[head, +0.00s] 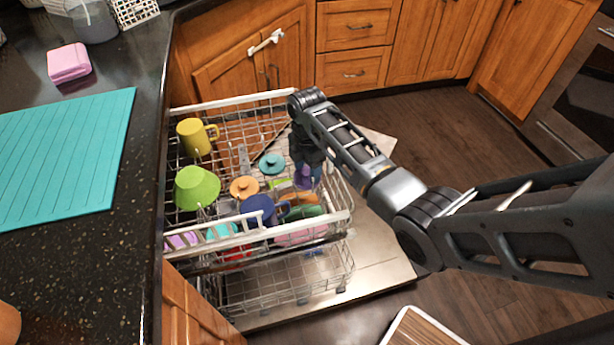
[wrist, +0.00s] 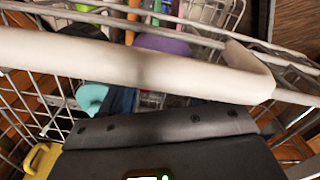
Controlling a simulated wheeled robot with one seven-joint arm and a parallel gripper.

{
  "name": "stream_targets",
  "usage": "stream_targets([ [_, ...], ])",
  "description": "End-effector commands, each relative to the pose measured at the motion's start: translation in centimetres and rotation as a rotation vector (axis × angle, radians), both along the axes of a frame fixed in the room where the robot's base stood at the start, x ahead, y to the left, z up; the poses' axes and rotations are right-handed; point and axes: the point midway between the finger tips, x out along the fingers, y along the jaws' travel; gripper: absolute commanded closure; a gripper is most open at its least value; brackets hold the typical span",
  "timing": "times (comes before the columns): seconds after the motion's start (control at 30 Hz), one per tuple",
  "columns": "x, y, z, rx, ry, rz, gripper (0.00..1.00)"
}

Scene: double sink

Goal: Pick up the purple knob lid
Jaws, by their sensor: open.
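The purple knob lid (head: 303,178) is in the upper dishwasher rack, near its right side. It also shows in the wrist view (wrist: 163,44), partly hidden by the rack's white rim. My gripper (head: 306,168) points down at the lid, with blue-tinted fingers around or just above it. The jaws are open; I cannot tell whether they touch the lid.
The upper rack (head: 240,101) also holds a yellow mug (head: 194,137), a green bowl (head: 197,187), a teal lid (head: 272,163), an orange lid (head: 243,187) and a blue mug (head: 259,209). A dark counter (head: 100,260) borders the left. Floor lies open at right.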

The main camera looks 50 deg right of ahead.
Motion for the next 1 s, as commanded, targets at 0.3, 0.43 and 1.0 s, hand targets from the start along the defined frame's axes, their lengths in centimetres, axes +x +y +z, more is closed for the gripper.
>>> stream_targets([
  [0.3, 0.0, -0.02, -0.06, 0.0, -0.001, 0.0, 0.47],
  [0.43, 0.0, -0.02, -0.05, 0.0, -0.001, 0.0, 0.59],
  [1.0, -0.01, -0.03, -0.04, 0.0, -0.001, 0.0, 0.97],
])
